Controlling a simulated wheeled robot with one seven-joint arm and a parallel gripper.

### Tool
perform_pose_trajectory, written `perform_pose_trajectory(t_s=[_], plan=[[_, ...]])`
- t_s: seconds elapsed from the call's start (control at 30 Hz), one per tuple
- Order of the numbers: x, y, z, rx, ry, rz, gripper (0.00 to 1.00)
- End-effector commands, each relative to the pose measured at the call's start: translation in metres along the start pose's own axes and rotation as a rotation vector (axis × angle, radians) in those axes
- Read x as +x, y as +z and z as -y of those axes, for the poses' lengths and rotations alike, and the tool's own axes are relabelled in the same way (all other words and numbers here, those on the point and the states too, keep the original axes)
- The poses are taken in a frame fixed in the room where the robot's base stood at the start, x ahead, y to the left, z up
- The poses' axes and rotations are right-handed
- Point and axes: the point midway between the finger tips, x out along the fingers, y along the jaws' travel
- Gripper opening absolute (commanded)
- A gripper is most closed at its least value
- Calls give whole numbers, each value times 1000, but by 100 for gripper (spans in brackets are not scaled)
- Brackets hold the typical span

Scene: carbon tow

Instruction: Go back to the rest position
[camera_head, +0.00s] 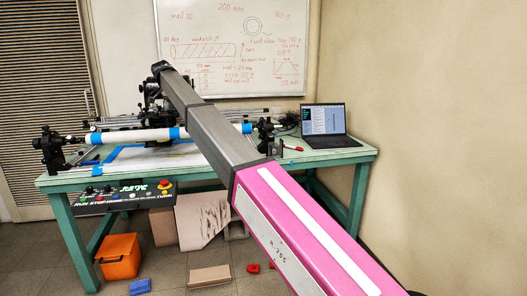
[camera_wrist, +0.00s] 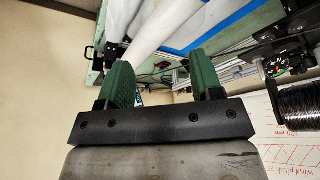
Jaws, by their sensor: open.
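In the wrist view my gripper (camera_wrist: 160,82) has its two green fingers spread apart with nothing held between them. A white tube (camera_wrist: 160,30) shows behind the fingers, and I cannot tell its distance from them. In the head view the white tube (camera_head: 150,135) with blue bands lies horizontally in the winding machine (camera_head: 52,150) on the green table (camera_head: 340,157). My pink and grey arm reaches from the lower right towards the back of the table, and its far end is over the machine. The fingers cannot be made out in the head view.
A laptop (camera_head: 323,122) stands open at the table's right end. A black spool (camera_wrist: 295,108) is at the wrist view's right edge. A control panel (camera_head: 125,196) hangs on the table front. An orange bin (camera_head: 118,256) and cardboard (camera_head: 203,220) are below. A whiteboard (camera_head: 270,75) is behind.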

Motion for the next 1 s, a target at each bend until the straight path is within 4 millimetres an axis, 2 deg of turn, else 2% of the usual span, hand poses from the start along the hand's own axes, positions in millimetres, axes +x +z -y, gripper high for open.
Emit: perform_pose_trajectory(t_s=[0.3, 0.5, 0.63, 0.77, 0.87, 1.0], plan=[[28, -2, -17, -22, 5, 10, 60], [55, -4, -36, -45, 11, 20, 60], [83, -5, -54, -68, 16, 31, 60], [119, -6, -82, -100, 22, 48, 60], [155, -6, -111, -131, 27, 64, 60], [211, -4, -161, -184, 31, 94, 60]])
